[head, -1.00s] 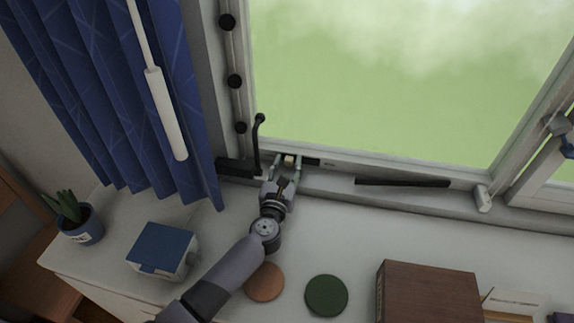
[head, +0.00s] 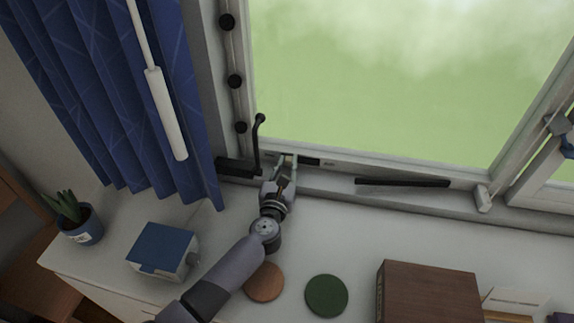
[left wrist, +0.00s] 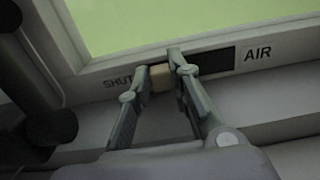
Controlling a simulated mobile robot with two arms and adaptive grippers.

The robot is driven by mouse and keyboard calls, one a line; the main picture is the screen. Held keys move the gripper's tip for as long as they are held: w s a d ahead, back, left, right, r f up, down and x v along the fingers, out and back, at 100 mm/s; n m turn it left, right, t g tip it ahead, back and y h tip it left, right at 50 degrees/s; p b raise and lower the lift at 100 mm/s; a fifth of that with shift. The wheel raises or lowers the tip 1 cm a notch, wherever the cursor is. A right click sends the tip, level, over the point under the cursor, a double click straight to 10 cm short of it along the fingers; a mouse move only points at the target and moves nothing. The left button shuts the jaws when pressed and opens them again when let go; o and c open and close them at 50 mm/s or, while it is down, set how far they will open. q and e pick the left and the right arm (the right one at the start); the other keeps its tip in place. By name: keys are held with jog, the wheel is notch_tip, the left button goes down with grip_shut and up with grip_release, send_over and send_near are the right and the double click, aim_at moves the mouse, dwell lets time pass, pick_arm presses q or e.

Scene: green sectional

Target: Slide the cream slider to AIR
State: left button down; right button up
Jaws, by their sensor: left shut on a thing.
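The cream slider (left wrist: 162,77) sits in a dark slot (left wrist: 215,61) in the window's bottom frame. In the left wrist view it is at the SHUT end, beside the SHUT label (left wrist: 117,83), which is partly covered by a finger. The AIR label (left wrist: 258,54) is at the slot's right end, with dark slot between it and the slider. My left gripper (head: 285,160) is at the sill, its fingers shut on the slider; it also shows in the left wrist view (left wrist: 155,76). My right gripper is not in view.
A black handle (head: 258,143) stands just left of my left gripper. A black bar (head: 402,182) lies along the frame to the right. A blue-topped box (head: 163,249), green disc (head: 326,295), orange disc (head: 264,282) and brown box (head: 430,292) stand on the white surface.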

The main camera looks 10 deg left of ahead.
aim_at(313, 159)
pick_arm(q)
jog(key=d+b, duration=0.1)
jog(key=d, duration=0.5)
jog(key=shift+d, duration=0.25)
jog(key=shift+a, duration=0.1)
jog(key=c, duration=1.5)
grip_release()
jog(key=shift+o, duration=0.3)
jog(key=s, duration=1.2)
